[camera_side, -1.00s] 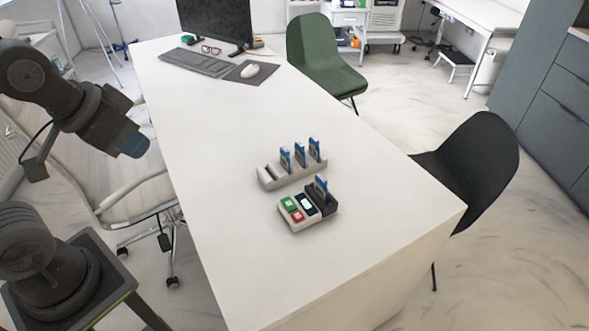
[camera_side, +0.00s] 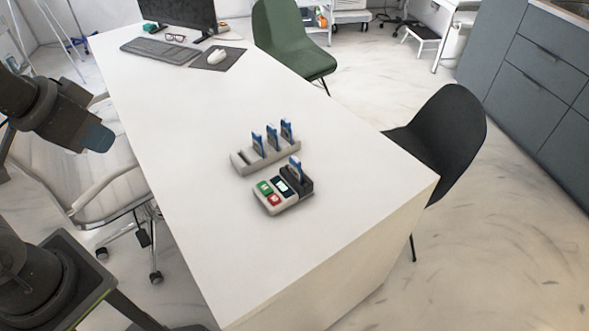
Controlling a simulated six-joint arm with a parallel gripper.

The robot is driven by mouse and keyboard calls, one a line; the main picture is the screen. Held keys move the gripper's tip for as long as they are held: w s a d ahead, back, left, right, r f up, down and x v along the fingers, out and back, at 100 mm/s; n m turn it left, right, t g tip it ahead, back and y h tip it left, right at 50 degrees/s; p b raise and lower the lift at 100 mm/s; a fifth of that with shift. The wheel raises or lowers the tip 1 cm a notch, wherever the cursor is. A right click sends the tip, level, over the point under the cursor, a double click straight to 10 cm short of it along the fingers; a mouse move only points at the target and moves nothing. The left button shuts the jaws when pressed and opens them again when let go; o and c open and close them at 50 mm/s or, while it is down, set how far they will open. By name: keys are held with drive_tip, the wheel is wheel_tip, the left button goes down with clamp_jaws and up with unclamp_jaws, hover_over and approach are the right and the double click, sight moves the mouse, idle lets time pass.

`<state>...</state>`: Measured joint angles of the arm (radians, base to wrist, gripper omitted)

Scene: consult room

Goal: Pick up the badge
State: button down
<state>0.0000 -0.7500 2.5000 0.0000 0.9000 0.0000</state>
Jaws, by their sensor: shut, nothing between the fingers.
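Several blue and white badges stand upright on the white desk. Three of them, the left badge (camera_side: 258,144), the middle badge (camera_side: 273,137) and the right badge (camera_side: 287,131), stand in a pale slotted rack (camera_side: 247,164), whose left end slot is empty. Another badge (camera_side: 295,169) stands in the dark slot of a small reader (camera_side: 272,209) with a green and a red button, just in front of the rack. My gripper (camera_side: 100,139) is at the left, off the desk's left edge and well apart from the badges. It is shut and empty.
The white desk (camera_side: 190,150) is clear between my gripper and the rack. A keyboard (camera_side: 160,50), a mouse (camera_side: 217,57) on a dark mat and a monitor (camera_side: 185,14) are at its far end. A pale chair (camera_side: 100,180) stands beside the desk below my gripper.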

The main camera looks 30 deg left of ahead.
drive_tip(key=c, duration=1)
unclamp_jaws()
